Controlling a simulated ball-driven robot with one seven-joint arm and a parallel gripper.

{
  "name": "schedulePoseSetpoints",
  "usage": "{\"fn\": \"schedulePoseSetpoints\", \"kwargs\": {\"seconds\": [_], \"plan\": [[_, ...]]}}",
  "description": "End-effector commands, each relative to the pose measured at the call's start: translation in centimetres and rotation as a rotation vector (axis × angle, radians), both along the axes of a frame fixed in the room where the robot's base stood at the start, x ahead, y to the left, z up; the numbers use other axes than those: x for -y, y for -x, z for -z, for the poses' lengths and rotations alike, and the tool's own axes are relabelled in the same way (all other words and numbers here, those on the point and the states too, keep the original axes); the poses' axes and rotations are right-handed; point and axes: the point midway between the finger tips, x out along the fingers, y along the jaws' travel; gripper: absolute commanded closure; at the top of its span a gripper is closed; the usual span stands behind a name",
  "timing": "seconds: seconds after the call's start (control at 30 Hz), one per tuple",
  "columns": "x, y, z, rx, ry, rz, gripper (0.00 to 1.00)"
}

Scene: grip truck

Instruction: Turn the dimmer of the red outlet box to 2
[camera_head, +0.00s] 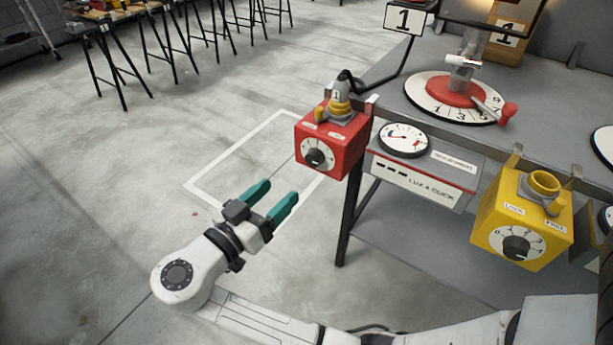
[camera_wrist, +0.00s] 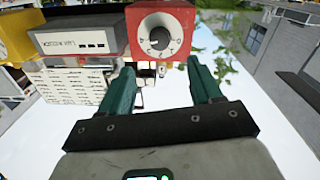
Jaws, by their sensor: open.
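The red outlet box (camera_head: 333,138) is fixed at the left end of the bench rail in the head view. Its front bears a round white dial with a dark dimmer knob (camera_head: 318,157); the number it points to is too small to read. In the wrist view the red box (camera_wrist: 137,22) is upside down, with the knob (camera_wrist: 159,38) beyond and between my fingers. My gripper (camera_head: 272,199) has green fingers, open and empty, to the lower left of the box and apart from it. Both fingers also show in the wrist view (camera_wrist: 165,85).
A yellow outlet box (camera_head: 490,222) with a similar dial hangs on the rail to the right. A grey device with a gauge (camera_head: 404,140) sits between the boxes. A bench leg (camera_head: 348,215) stands below the red box. The floor around my gripper is clear.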

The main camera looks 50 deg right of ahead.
Motion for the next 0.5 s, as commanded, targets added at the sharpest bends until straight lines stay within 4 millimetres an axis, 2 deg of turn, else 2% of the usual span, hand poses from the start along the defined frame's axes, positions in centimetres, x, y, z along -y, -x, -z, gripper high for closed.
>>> {"fn": "schedulePoseSetpoints", "kwargs": {"seconds": [0.17, 0.5], "plan": [[1.6, 0.1, -0.1, 0.004, 0.004, 0.003, 0.36], [7.7, 0.2, -0.1, 0.001, 0.002, 0.005, 0.36]]}}
